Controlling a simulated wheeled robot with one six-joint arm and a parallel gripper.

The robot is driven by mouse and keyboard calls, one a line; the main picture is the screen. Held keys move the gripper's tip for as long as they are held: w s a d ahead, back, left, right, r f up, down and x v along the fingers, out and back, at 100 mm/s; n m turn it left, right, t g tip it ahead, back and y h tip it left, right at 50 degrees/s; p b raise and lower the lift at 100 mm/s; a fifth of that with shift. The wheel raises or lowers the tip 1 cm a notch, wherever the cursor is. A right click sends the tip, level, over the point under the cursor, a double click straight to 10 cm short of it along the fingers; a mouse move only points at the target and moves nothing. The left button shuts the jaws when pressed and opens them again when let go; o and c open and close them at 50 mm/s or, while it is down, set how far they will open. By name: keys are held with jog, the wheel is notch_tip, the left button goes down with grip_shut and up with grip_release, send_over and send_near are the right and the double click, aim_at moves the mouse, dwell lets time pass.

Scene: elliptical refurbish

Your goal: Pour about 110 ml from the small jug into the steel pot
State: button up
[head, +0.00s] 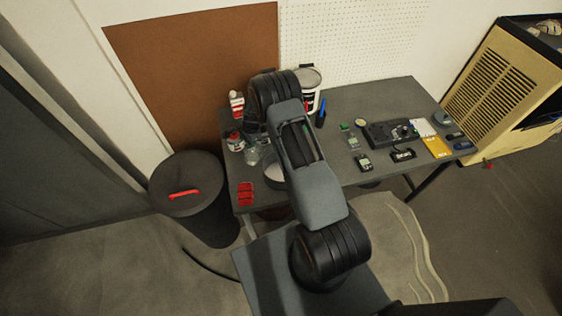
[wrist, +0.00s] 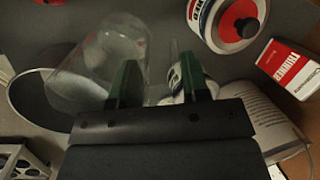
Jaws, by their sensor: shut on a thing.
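The small jug (wrist: 98,62) is clear and see-through in the wrist view, just left of my gripper (wrist: 158,82). The green fingers are shut with part of the jug between them, though the exact grip is hard to make out. The jug looks tilted, and no liquid level can be read in it. The steel pot (wrist: 22,100) is a round, open vessel at the left of the wrist view, partly behind the jug. In the head view the pot (head: 272,172) stands at the table's left front, partly hidden by my arm, which also hides my gripper.
A red-and-white can (wrist: 236,24) and a red-and-white thinner container (wrist: 290,68) are close by. A red item (head: 246,193) lies at the table's (head: 335,185) left front corner. Small electronics (head: 390,133) fill the right side. A dark bin (head: 187,190) stands left.

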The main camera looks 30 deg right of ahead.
jog(key=shift+s+d+r+t+y, duration=0.15)
jog(key=shift+r, duration=0.25)
jog(key=shift+s+d+r+t+y, duration=0.1)
jog(key=shift+s+d+r+t, duration=0.1)
jog(key=shift+r, duration=0.2)
jog(key=shift+s+d+r+t+y, duration=0.1)
jog(key=shift+r+t+y, duration=0.05)
jog(key=shift+r, duration=0.25)
jog(key=s+d+t+y+b, duration=0.1)
jog(key=b, duration=0.7)
jog(key=s+d+t+y+b, duration=0.1)
jog(key=s+t+y+b, duration=0.1)
jog(key=b, duration=0.6)
jog(key=shift+d+r+t+b, duration=0.3)
jog(key=shift+d+r+b, duration=0.05)
jog(key=shift+s+d+r+t+y+b, duration=0.1)
jog(key=shift+s+r+t+y+b, duration=0.15)
jog(key=shift+r, duration=0.45)
jog(key=shift+t+b, duration=0.25)
jog(key=shift+b, duration=0.3)
jog(key=shift+y, duration=0.25)
jog(key=shift+s+d+r+t+y+b, duration=0.45)
jog(key=shift+t+y+b, duration=0.2)
jog(key=shift+b, duration=0.95)
jog(key=shift+s+d+f+t+y+b, duration=0.35)
jog(key=shift+t+b, duration=0.3)
jog(key=shift+b, duration=0.95)
